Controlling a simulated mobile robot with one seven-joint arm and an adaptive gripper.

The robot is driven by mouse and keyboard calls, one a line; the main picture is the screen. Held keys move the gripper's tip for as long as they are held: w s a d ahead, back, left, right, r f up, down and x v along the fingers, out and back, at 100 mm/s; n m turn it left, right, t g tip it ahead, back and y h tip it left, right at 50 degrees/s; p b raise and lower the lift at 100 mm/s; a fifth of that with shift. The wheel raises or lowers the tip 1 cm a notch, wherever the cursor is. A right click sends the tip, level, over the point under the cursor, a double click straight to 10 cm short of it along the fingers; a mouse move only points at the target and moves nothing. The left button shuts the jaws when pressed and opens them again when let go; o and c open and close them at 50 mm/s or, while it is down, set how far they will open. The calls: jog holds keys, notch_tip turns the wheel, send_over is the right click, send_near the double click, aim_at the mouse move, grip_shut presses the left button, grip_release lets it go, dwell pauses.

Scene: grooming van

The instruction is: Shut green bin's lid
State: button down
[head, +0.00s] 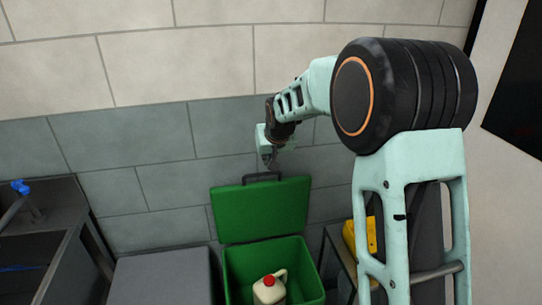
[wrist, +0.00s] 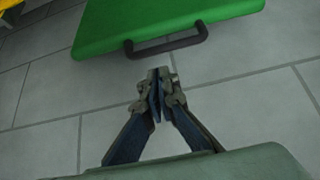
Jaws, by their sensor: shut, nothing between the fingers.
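The green bin (head: 233,272) stands against the wall in the head view, with its lid (head: 262,209) raised upright at the back. The lid has a dark handle (head: 262,176) on its top edge. In the wrist view the lid (wrist: 150,22) fills the top, with the handle (wrist: 166,45) along its edge. My gripper (head: 268,160) is at the lid's top edge, close to the handle. In the wrist view my gripper (wrist: 158,75) is shut and empty, its tips a little apart from the handle in the picture. The wall tiles show behind it.
A cream jug with a red cap (head: 269,289) stands inside the bin. A grey box or counter (head: 160,275) is at the bin's left, and a sink with a blue-handled tap (head: 22,190) is further left. A yellow item (head: 360,238) sits on a stand at the right.

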jog(key=shift+x, duration=3.15)
jog(key=shift+f, duration=0.1)
